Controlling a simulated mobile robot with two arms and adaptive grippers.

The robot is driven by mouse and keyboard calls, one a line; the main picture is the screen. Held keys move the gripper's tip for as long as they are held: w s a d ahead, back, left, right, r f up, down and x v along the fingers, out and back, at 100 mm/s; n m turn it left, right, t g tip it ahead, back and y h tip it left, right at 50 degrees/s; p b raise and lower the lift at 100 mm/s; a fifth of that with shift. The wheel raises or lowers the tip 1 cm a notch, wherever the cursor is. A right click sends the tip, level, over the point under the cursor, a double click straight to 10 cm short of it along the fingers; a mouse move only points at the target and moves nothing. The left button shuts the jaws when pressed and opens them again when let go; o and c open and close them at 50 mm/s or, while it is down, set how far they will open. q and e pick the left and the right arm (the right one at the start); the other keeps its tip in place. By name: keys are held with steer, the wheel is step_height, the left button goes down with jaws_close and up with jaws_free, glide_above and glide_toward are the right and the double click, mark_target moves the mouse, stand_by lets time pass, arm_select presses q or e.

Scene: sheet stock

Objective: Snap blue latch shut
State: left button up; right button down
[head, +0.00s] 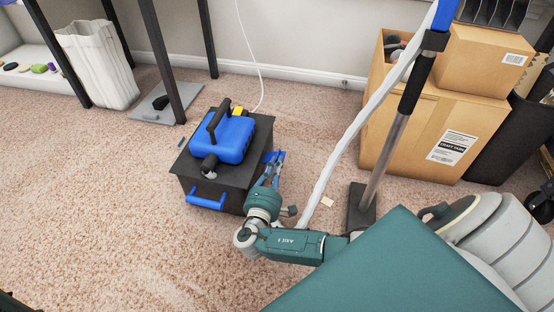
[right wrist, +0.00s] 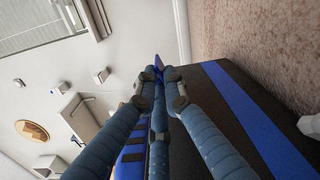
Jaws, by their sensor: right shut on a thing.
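A black box (head: 228,176) with a blue front handle (head: 205,201) stands on the carpet. The blue latch (head: 275,156) is at its right side, near the lid's edge. In the right wrist view, the tip of the blue latch (right wrist: 158,61) shows just beyond my fingertips. My right gripper (head: 270,169) is beside the box's right side, shut on the blue latch; its fingers also show close together in the right wrist view (right wrist: 162,78) and hide most of the latch. I cannot tell the latch's exact angle. My left gripper is not in view.
A blue case (head: 231,138) with a black handle lies on the box's lid. Cardboard boxes (head: 425,125) stand at the right, by an upright pole on a dark foot (head: 360,208). Black table legs (head: 163,60) rise behind left. Carpet at the front left is clear.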

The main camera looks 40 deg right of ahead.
stand_by(0.3)
steer(key=c, duration=1.8)
jaws_free()
steer(key=shift+c, duration=0.2)
steer(key=shift+a, duration=0.1)
steer(key=v, duration=0.7)
steer(key=shift+s+a, duration=0.15)
steer(key=shift+s, duration=0.05)
